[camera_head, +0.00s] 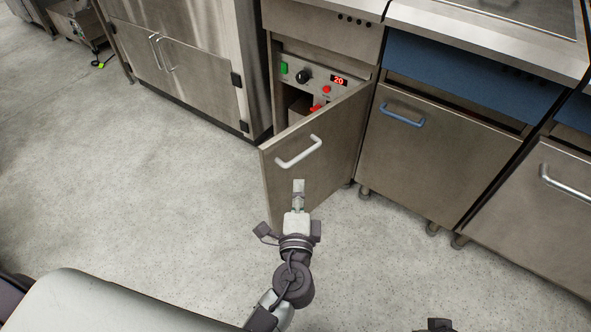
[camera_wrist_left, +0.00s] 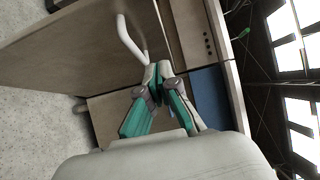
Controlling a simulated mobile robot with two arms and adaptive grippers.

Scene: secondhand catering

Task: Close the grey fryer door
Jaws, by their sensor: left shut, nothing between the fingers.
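The grey fryer door (camera_head: 335,160) stands ajar, swung out from its cabinet on its right-hand side. Its light bar handle (camera_head: 298,152) is on the outer face. Behind it the fryer's control panel (camera_head: 313,80) shows, with a red display reading 20. My left gripper (camera_head: 298,184) is shut and empty, in front of the door's outer face, just below the handle. In the left wrist view the closed fingertips (camera_wrist_left: 158,70) appear near one end of the handle (camera_wrist_left: 129,40), with the door (camera_wrist_left: 65,55) at upper left. I cannot tell whether they touch.
A cabinet with a blue panel and blue handle (camera_head: 403,115) stands right of the fryer, with another cabinet (camera_head: 545,205) beyond it. A tall steel cabinet (camera_head: 180,70) stands to the left. The floor (camera_head: 170,200) left of the door is clear.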

